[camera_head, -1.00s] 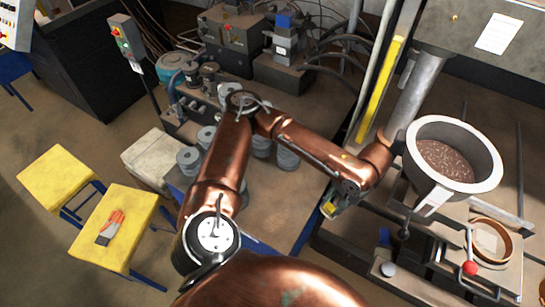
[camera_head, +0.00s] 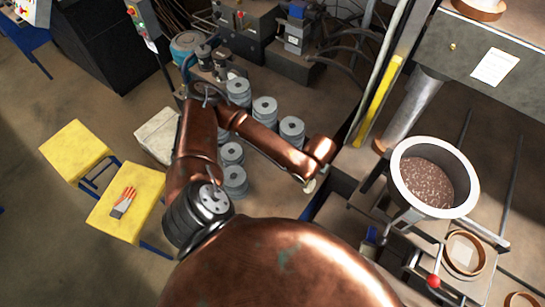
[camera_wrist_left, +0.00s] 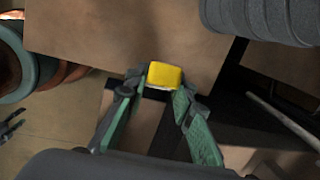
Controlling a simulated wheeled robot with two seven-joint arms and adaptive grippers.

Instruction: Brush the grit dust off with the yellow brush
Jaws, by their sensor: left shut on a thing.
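In the left wrist view, my left gripper (camera_wrist_left: 158,92) is shut on a yellow block-shaped thing, apparently the yellow brush (camera_wrist_left: 166,73). Its bristles cannot be made out. Behind it lies a brown bench top with a dark edge. Separate grit dust cannot be told apart.
A press column (camera_head: 413,110) rises behind the pot. A red-knobbed lever (camera_head: 433,281) and a ring (camera_head: 464,253) are at right. Yellow stools (camera_head: 76,155) stand left, one with a glove (camera_head: 123,201).

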